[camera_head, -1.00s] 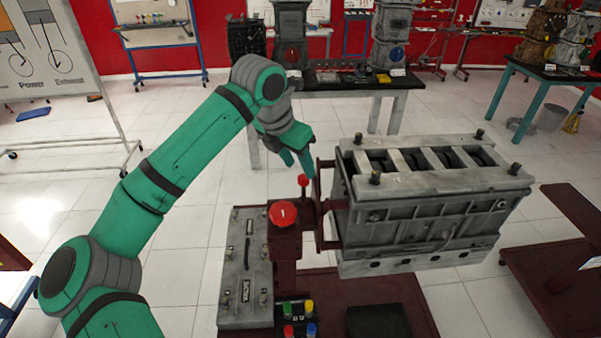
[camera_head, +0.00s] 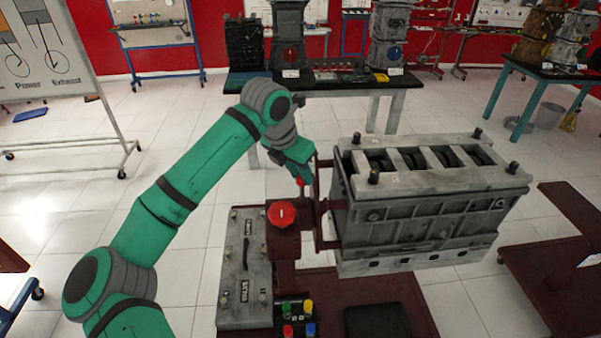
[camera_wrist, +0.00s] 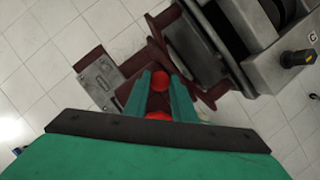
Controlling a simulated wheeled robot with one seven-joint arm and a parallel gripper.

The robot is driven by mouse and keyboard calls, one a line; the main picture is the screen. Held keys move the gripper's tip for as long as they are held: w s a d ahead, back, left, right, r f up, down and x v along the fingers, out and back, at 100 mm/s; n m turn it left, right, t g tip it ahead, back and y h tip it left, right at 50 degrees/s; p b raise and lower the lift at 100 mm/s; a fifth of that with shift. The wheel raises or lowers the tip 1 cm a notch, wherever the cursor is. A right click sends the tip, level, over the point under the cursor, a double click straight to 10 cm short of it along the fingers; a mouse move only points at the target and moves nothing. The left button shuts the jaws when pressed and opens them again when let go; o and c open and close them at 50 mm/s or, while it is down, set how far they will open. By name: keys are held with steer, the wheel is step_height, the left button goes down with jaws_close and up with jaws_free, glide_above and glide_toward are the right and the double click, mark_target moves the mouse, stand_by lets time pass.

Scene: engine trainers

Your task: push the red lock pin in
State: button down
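The red lock pin (camera_head: 300,182) stands at the dark red bracket of the engine stand, left of the engine block (camera_head: 430,205). Its upper part is partly hidden by my gripper (camera_head: 303,171), which points down over it. In the wrist view my gripper's two green fingers (camera_wrist: 161,85) are apart, with two red round shapes showing between them. One lies near the fingertips and one closer to the hand; I cannot tell surely which is the pin. A larger red round knob (camera_head: 281,213) sits on the stand post, nearer the head camera. Contact with the pin cannot be seen.
The engine block and its bracket arm stand close to the right of my gripper. A grey valve plate (camera_head: 233,285) is at lower left, with a box of coloured buttons (camera_head: 297,330) beside it. A table (camera_head: 340,87) with engine parts is behind.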

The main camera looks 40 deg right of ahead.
mark_target(298, 182)
steer(key=shift+f, duration=2.25)
steer(key=c, duration=1.5)
jaws_free()
steer(key=shift+o, duration=0.2)
steer(key=v, duration=1.1)
steer(key=shift+s+f, duration=0.1)
steer(key=shift+f, duration=0.05)
